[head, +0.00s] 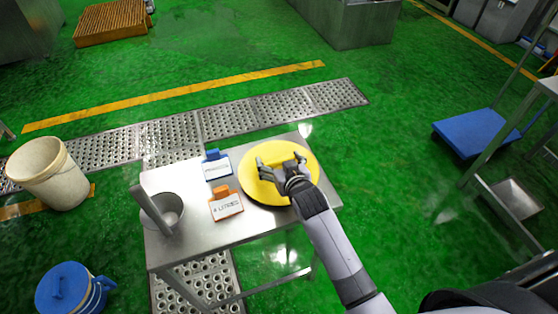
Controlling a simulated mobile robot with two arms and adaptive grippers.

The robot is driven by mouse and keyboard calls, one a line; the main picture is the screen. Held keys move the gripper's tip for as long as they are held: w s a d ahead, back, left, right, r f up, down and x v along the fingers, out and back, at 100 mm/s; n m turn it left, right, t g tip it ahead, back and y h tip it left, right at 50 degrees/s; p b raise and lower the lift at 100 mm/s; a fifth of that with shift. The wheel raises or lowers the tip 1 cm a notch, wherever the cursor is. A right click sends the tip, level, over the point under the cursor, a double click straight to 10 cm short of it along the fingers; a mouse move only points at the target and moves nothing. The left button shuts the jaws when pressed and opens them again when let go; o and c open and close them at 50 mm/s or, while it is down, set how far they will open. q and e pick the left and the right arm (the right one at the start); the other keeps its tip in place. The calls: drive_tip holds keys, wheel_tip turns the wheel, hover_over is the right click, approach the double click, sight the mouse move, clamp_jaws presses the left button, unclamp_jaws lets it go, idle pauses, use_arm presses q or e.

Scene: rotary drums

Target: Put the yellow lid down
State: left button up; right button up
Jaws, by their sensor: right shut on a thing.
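The yellow lid (264,189) is a flat round disc at the right part of a small metal table (213,235). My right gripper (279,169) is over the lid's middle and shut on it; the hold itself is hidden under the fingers. The lid looks level and lies over the table top, its right edge near the table's right side. I cannot tell whether it touches the table. My left gripper is not in view.
On the table's left are a metal pot (163,212), a blue-tabbed tag (216,168) and an orange-tabbed tag (226,205). A cream bucket (50,175) and a blue-lidded jug (72,289) stand on the green floor at left. A blue platform (476,138) is at right.

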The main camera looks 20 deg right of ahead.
drive_tip(key=shift+f, duration=0.15)
drive_tip(key=o, duration=1.2)
drive_tip(key=shift+c, duration=0.2)
drive_tip(key=shift+r, duration=0.25)
drive_tip(key=shift+s, duration=0.35)
drive_tip(key=v, duration=1.1)
drive_tip(key=shift+s+r, duration=0.1)
drive_tip(key=shift+r, duration=0.1)
